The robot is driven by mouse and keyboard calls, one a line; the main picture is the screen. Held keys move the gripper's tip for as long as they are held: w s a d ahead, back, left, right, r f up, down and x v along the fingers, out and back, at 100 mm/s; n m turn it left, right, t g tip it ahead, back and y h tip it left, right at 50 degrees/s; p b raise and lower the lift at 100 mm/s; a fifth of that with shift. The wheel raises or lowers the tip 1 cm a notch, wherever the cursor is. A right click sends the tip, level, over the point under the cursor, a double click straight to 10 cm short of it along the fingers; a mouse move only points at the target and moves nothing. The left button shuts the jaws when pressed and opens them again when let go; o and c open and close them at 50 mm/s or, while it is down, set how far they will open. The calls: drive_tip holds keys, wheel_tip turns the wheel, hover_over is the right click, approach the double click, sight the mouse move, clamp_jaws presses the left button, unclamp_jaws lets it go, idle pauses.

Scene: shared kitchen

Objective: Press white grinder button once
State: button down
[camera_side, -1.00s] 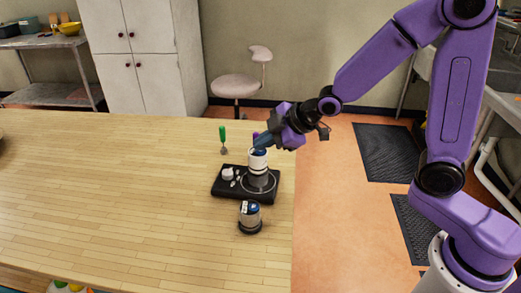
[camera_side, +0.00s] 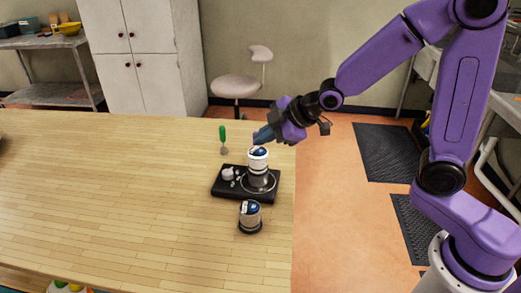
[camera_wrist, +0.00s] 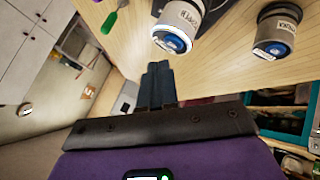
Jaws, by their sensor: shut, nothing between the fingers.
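A white grinder (camera_side: 257,163) with a blue button on top stands upright on a black tray (camera_side: 224,191). In the wrist view this grinder (camera_wrist: 176,28) shows a bright ring around its blue top. A second, greyish grinder (camera_side: 250,218) with a dark base and blue top stands in front of the tray; it also shows in the wrist view (camera_wrist: 276,30). My gripper (camera_side: 260,136) is shut and empty, its fingertips just above the white grinder's top and apart from it. In the wrist view the closed fingers (camera_wrist: 158,75) lie below the white grinder.
A green-handled brush (camera_side: 222,134) lies behind the tray. Small white items (camera_side: 229,173) are on the tray's left part. The wooden table (camera_side: 110,190) is clear to the left, and its right edge is close to the tray. A chair (camera_side: 236,86) stands beyond the table.

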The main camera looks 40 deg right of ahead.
sight(264, 154)
drive_tip(key=shift+r, duration=3)
drive_tip(key=s+d+f+g+h, duration=0.1)
drive_tip(key=s+d+f+g, duration=0.1)
drive_tip(key=s, duration=0.8)
drive_tip(key=s+d+f+m+g+h, duration=0.1)
drive_tip(key=s+d+f+g, duration=0.1)
drive_tip(key=s, duration=0.8)
drive_tip(key=s+d+f+g+h, duration=0.1)
drive_tip(key=s+d+g, duration=0.3)
drive_tip(key=s, duration=0.7)
drive_tip(key=shift+d+f+m+h, duration=0.4)
drive_tip(key=shift+f, duration=0.5)
